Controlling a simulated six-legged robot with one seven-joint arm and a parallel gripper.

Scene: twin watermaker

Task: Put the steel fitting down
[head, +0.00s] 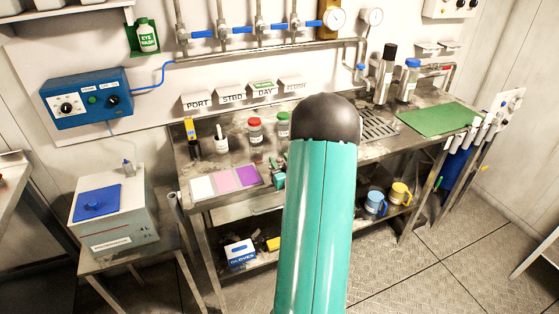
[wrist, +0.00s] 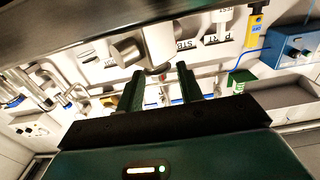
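The steel fitting (wrist: 157,42) is a grey, short cylindrical piece in the wrist view, with a similar grey cylinder (wrist: 125,50) beside it on the left that looks like a branch of it. My gripper (wrist: 160,68) has its two dark green fingers apart, with the lower end of the fitting between their tips. The fingers look closed against its sides, though the contact is small in the picture. In the head view my teal forearm hides the fitting and the fingers. Whether the fitting touches the bench is not clear.
The steel bench (head: 335,160) carries capped jars (head: 255,131), a colour card (head: 226,181) and a green mat (head: 440,118). Labels and valves line the wall behind. Two mugs (head: 376,201) stand on the lower shelf. A dark edge (wrist: 60,40) crosses the top of the wrist view.

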